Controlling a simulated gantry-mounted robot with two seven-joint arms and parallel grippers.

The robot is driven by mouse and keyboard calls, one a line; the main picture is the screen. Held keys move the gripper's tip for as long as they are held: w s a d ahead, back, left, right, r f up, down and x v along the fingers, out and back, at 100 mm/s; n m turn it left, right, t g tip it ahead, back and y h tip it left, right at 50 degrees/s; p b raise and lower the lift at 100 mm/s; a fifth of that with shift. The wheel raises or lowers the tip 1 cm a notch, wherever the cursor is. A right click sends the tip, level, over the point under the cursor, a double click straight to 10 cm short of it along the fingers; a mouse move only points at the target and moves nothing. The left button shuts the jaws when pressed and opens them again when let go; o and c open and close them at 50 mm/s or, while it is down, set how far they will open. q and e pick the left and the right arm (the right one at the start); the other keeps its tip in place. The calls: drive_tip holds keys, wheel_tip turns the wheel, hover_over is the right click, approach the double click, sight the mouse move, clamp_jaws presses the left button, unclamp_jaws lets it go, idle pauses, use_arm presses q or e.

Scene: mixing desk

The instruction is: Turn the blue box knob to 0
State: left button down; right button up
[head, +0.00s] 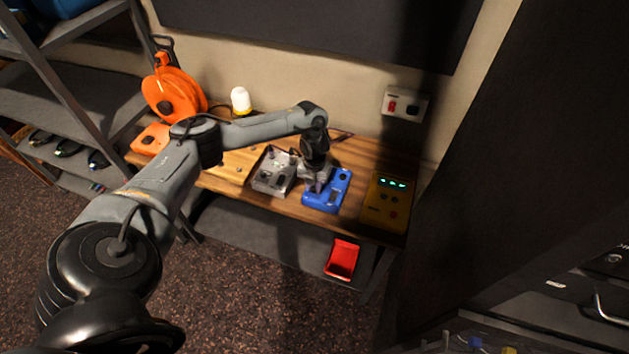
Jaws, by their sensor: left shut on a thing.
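The blue box (327,198) sits on the wooden desk, between a grey box and a yellow box. A dark knob shows on its upper right part (344,177). My left arm reaches in from the left, and its gripper (316,187) points down onto the left part of the blue box. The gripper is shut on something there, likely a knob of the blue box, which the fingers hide. The knob's pointer and any scale marks are too small or hidden to read. My right gripper is not in view.
The grey metal box (273,172) stands just left of the blue box. The yellow box (387,203) with green lights stands to the right. An orange cable reel (173,97) and a white-yellow lamp (241,100) are at the back left. A red bin (342,260) is below the desk.

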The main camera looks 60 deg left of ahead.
use_arm(q)
drive_tip(key=n+p, duration=0.2)
drive_tip(key=n, duration=0.1)
drive_tip(key=n+p, duration=0.3)
drive_tip(key=shift+r+n, duration=0.2)
drive_tip(key=shift+n, duration=0.1)
drive_tip(key=n+p, duration=0.2)
drive_tip(key=n, duration=0.2)
drive_tip(key=shift+p, duration=0.35)
drive_tip(key=shift+f+n+p, duration=0.15)
drive_tip(key=shift+n+p, duration=0.5)
drive_tip(key=shift+n, duration=0.55)
drive_tip(key=c, duration=1)
unclamp_jaws()
drive_tip(key=shift+r, duration=5.35)
